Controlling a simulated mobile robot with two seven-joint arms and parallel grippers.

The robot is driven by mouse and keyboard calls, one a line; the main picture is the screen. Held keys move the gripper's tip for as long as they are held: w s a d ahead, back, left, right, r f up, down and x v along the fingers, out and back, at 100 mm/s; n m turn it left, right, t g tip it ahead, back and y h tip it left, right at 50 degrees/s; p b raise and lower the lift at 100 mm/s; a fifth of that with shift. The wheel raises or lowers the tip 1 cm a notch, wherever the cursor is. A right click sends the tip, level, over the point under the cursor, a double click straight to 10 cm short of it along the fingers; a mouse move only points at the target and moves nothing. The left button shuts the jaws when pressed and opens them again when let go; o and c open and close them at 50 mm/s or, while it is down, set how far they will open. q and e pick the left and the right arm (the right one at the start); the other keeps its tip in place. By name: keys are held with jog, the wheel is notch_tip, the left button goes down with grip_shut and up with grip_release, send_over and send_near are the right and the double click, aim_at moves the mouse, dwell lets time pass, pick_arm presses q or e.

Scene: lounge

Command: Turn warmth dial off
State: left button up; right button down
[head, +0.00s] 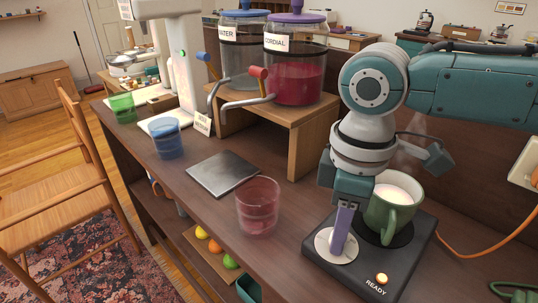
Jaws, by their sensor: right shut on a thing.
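A dark warmer (362,283) stands on the wooden counter at the lower right, with a pale round dial (323,245) at its left and the word READY at its front edge. A small indicator lamp (381,278) on it glows amber. My right gripper (341,238) points down and is shut on the dial; it hides part of the dial, so I cannot read its setting. A green mug (378,216) with a pale drink stands upright on the warmer's plate, close beside the gripper. My left gripper is not in view.
A clear reddish glass (258,207) and a dark square plate (223,174) lie left of the warmer. Water (241,60) and cordial (294,80) dispensers stand on a wooden riser (293,138) behind. An orange cable (480,252) runs right of the warmer.

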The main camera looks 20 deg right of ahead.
jog(key=n+p, duration=0.1)
jog(key=n, duration=0.2)
jog(key=shift+r, duration=0.15)
jog(key=n+p, duration=0.1)
jog(key=n, duration=0.1)
jog(key=shift+n, duration=0.4)
jog(key=n+p, duration=0.1)
jog(key=n, duration=1)
jog(key=shift+n, duration=0.3)
jog(key=n, duration=0.3)
jog(key=shift+n, duration=0.3)
jog(key=shift+n+b, duration=0.35)
jog(key=shift+n, duration=1.55)
jog(key=c, duration=0.6)
grip_release()
